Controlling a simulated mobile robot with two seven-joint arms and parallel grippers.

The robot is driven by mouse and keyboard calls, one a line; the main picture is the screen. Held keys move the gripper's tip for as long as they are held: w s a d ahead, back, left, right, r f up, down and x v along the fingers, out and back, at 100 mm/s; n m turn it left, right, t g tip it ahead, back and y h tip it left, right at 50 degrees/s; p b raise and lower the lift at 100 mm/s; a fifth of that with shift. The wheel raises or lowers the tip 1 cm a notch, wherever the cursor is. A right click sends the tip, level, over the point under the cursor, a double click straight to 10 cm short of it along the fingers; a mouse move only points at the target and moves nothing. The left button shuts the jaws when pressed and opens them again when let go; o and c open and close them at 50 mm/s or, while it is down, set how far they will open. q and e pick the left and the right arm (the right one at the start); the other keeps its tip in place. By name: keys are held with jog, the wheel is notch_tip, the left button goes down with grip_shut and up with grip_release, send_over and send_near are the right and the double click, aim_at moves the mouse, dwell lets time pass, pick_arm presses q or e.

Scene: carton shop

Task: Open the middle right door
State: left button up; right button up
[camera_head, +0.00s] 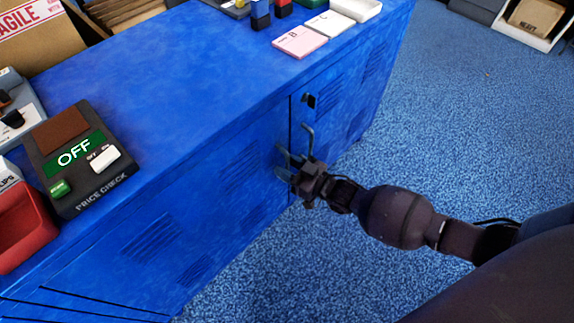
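The blue cabinet (215,135) has slatted doors on its front. A dark vertical seam (290,115) separates a left door panel (240,160) from a right one (335,95). A dark latch with a pale metal part (310,101) sits near the seam, high on the right panel. A grey hooked bar (308,136) stands out below it, just above my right gripper; I cannot tell what it is fixed to. My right gripper (281,163) is close to the cabinet front around the seam, its fingers apart. Contact is unclear. My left gripper is out of view.
On the cabinet top are a price-check device (80,160) reading OFF, a red tray (25,228), a cardboard carton (35,45), a pink card pad (300,42) and a white tray (357,8).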

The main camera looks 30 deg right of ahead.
grip_shut()
